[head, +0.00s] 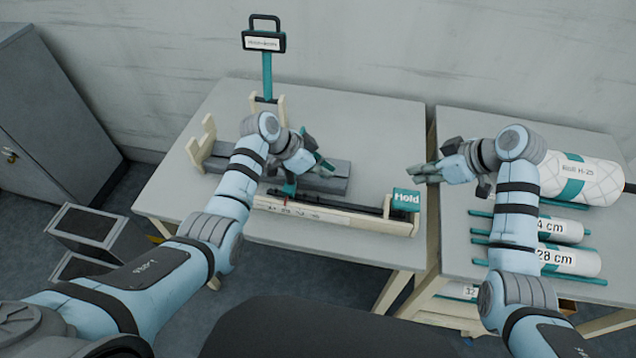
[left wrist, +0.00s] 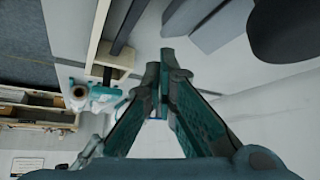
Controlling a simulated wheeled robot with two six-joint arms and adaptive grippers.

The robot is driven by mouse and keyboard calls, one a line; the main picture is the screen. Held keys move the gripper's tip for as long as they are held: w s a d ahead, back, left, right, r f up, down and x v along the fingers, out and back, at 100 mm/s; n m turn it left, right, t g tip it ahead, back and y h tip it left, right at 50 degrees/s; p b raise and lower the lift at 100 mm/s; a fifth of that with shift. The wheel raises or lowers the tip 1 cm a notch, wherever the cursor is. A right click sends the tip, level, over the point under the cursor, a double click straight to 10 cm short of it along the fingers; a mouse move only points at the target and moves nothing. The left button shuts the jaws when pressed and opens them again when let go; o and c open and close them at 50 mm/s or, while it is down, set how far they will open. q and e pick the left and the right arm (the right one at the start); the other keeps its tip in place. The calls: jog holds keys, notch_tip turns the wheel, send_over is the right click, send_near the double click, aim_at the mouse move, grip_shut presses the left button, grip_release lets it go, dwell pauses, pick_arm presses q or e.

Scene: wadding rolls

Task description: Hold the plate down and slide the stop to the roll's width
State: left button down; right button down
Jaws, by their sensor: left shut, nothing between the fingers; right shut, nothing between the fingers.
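The teal plate marked "Hold" (head: 406,198) stands at the right end of a pale wooden rail (head: 335,217) with scale marks. A small teal and red piece (head: 289,190), perhaps the stop, sits near the rail's left part. My left gripper (head: 329,167) is shut and empty above the grey block behind the rail; its closed fingers fill the middle of the left wrist view (left wrist: 162,82). My right gripper (head: 417,175) is shut and empty, just above and right of the Hold plate, apparently apart from it. A large white roll marked H-25 (head: 602,182) lies on the right table.
Smaller rolls (head: 570,262) lie between teal bars on the right table (head: 455,215). A teal post with a sign (head: 264,42) and wooden uprights (head: 201,140) stand on the left table (head: 375,125). A gap separates the tables. The left table's back right is clear.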

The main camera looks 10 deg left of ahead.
notch_tip(320, 180, up, 8)
jog(key=p, duration=0.6)
jog(key=shift+f, duration=0.25)
